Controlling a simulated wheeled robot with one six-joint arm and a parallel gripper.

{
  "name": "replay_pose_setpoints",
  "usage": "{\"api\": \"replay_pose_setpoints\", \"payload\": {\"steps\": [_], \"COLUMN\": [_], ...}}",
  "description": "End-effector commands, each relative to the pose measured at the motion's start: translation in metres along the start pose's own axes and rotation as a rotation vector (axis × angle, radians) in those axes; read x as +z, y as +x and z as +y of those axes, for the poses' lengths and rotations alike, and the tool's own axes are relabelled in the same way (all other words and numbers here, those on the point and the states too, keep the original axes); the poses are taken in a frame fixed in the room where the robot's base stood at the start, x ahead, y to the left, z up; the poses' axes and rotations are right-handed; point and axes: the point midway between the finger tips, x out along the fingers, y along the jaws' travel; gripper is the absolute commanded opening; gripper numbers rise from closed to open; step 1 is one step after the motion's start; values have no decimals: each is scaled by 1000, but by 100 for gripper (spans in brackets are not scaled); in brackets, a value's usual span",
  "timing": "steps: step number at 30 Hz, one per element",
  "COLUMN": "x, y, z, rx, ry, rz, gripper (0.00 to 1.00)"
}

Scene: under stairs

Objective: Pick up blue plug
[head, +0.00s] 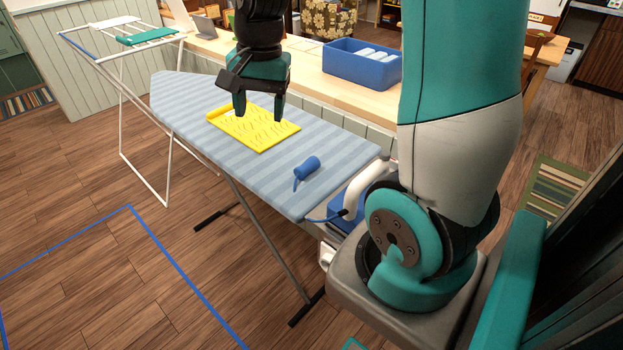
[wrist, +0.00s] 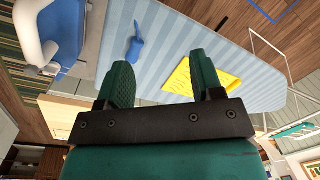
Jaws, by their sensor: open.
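The blue plug (head: 307,168) lies on the striped ironing board (head: 180,92), near its right end in the head view, with a short blue cord stub. In the wrist view the blue plug (wrist: 136,50) shows beyond the fingertips, a little left of the gap between them. My gripper (head: 256,112) is open and empty, its fingers pointing down above the yellow mat, apart from the plug and to its upper left in the head view. In the wrist view my gripper (wrist: 160,72) shows both green fingers with a wide gap. Nothing hides the plug.
A yellow mat (head: 265,134) with wavy grooves lies on the board. A white and blue iron (head: 366,190) stands at the board's right end, close to my arm. A blue bin (head: 360,72) with white rolls stands on the wooden counter behind. A white drying rack (head: 122,62) stands at left.

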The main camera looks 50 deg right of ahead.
Motion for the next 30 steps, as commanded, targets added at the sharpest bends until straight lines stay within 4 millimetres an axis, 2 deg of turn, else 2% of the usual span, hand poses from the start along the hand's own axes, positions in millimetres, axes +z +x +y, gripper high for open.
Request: {"api": "replay_pose_setpoints", "payload": {"steps": [1, 3, 7, 11, 21, 24, 30], "x": [-33, -65, -94, -98, -99, -100, -100], "y": [20, 30, 41, 60, 134, 148, 162], "z": [18, 37, 60, 67, 73, 74, 75], "rx": [29, 56, 84, 91, 91, 88, 87], "ry": [190, 400, 613, 653, 646, 645, 644], "rz": [14, 35, 57, 60, 59, 61, 61], "gripper": [60, 60, 60, 60, 60, 60, 60]}}
